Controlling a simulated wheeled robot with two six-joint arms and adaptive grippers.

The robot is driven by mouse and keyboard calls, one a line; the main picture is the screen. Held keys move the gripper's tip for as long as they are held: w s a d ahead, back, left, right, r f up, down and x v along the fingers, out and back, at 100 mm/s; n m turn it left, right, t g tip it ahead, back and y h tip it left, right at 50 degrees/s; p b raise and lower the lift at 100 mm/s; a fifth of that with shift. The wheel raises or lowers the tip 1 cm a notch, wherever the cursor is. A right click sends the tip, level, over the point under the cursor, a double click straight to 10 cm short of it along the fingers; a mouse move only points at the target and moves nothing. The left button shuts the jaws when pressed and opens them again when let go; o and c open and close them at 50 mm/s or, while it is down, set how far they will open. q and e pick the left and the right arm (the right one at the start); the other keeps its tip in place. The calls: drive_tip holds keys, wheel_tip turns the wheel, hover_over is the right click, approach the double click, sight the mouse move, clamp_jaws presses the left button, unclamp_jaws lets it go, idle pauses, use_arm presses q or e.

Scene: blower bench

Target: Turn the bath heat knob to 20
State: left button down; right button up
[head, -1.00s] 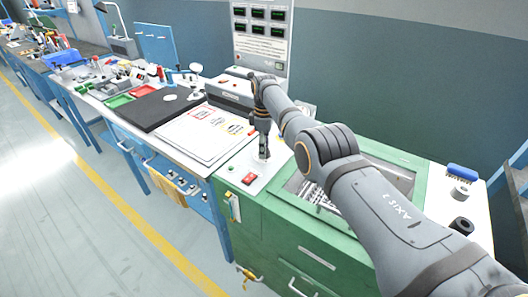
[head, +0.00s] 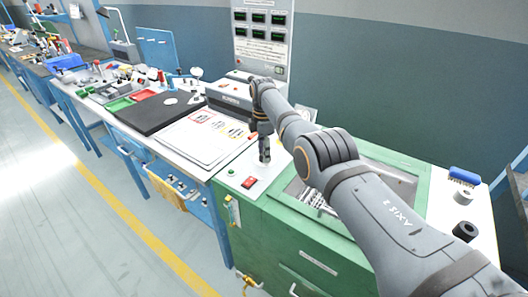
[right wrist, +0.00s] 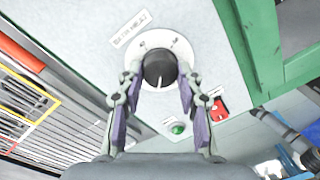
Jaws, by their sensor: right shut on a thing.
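The bath heat knob (right wrist: 160,70) is a round black knob with a white pointer line, on a pale dial plate (right wrist: 160,42) beside a "BATH HEAT" label (right wrist: 132,29). In the right wrist view the pointer line runs toward the lower part of the picture. My right gripper (right wrist: 159,78) is shut on the knob, one finger on each side. In the head view my right gripper (head: 264,158) points down at the panel and hides the knob. The dial numbers are too small to read. My left gripper is not in view.
A red switch (head: 249,182) and a green button (right wrist: 178,128) sit on the same panel. A green-framed bath (head: 300,190) with metal parts lies beside it. White sheets (head: 205,135) lie on the bench to the left.

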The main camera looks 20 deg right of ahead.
drive_tip(key=o, duration=1.2)
